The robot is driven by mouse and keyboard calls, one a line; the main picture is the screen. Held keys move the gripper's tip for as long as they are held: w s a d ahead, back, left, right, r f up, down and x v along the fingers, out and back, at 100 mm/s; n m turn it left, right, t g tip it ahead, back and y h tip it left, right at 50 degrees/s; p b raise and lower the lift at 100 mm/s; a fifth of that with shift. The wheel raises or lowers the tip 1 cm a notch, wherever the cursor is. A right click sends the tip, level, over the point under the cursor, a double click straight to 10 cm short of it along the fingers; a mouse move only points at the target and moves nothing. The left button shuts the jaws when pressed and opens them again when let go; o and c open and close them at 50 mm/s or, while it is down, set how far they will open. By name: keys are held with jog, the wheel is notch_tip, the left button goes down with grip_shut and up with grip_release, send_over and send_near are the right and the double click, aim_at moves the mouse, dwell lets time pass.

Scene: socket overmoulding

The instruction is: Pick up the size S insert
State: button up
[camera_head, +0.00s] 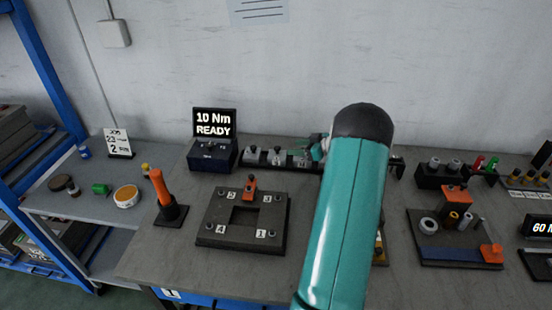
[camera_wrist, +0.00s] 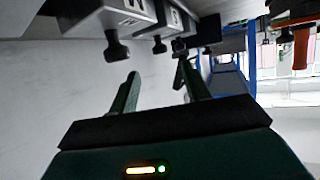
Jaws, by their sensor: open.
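A grey rack (camera_head: 266,165) stands at the back of the bench with several dark-knobbed inserts on it, one of them the left insert (camera_head: 252,151). The wrist view is upside down and shows the inserts' labelled blocks with black knobs, a near knob (camera_wrist: 117,48) and a farther knob (camera_wrist: 158,45). In the head view, my gripper (camera_head: 318,148) is at the rack's right end, partly hidden by my teal arm.
A "10 Nm READY" display (camera_head: 214,123) stands left of the rack. In front are an orange-handled tool (camera_head: 161,187) and a dark square fixture (camera_head: 212,232) with numbered corners. A dark tray (camera_head: 440,257) with parts lies at the right.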

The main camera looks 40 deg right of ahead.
aim_at(279, 148)
jog(key=x, duration=0.7)
jog(key=shift+w+a+f, duration=0.1)
jog(key=shift+w, duration=0.15)
grip_shut()
dwell(1.1)
